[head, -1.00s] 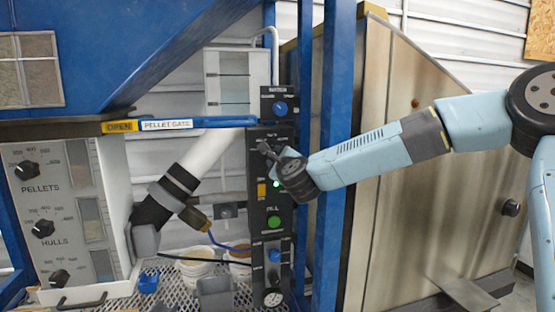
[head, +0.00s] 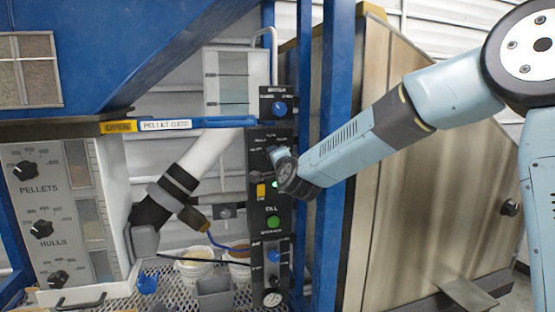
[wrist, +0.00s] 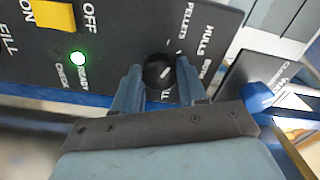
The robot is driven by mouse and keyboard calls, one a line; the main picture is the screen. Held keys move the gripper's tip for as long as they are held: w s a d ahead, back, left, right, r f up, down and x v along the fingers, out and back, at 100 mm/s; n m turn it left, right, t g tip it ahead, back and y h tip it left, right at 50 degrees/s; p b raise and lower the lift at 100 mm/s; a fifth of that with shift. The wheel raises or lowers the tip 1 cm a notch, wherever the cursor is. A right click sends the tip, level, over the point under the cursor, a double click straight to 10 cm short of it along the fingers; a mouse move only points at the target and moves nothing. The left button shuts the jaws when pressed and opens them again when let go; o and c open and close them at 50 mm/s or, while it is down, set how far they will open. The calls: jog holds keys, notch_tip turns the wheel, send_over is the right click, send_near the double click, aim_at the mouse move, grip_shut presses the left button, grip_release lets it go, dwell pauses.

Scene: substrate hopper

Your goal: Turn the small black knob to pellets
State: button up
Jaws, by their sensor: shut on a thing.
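The small black knob (wrist: 157,71) is on the black control panel (wrist: 105,30), with a white line on its face. The labels PELLETS, HULLS and BOTH are printed around it. I cannot tell surely which label the line points at. My gripper (wrist: 160,82) has one finger on each side of the knob and is shut on it. In the head view my gripper (head: 276,154) is at the upper part of the panel (head: 256,215) and hides the knob.
A yellow switch (wrist: 53,16) and a lit green lamp (wrist: 77,59) are beside the knob. A blue knob (head: 279,108) is above and a green button (head: 273,222) below. A blue post (head: 333,100) stands close right of the panel, near my arm.

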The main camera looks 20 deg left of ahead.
jog(key=shift+s+f+n, duration=0.1)
jog(key=shift+f+n, duration=0.1)
jog(key=shift+n, duration=1.1)
jog(key=shift+f, duration=0.15)
jog(key=o, duration=1.1)
jog(key=shift+c, duration=0.2)
jog(key=v, duration=1.3)
jog(key=shift+s+d, duration=0.2)
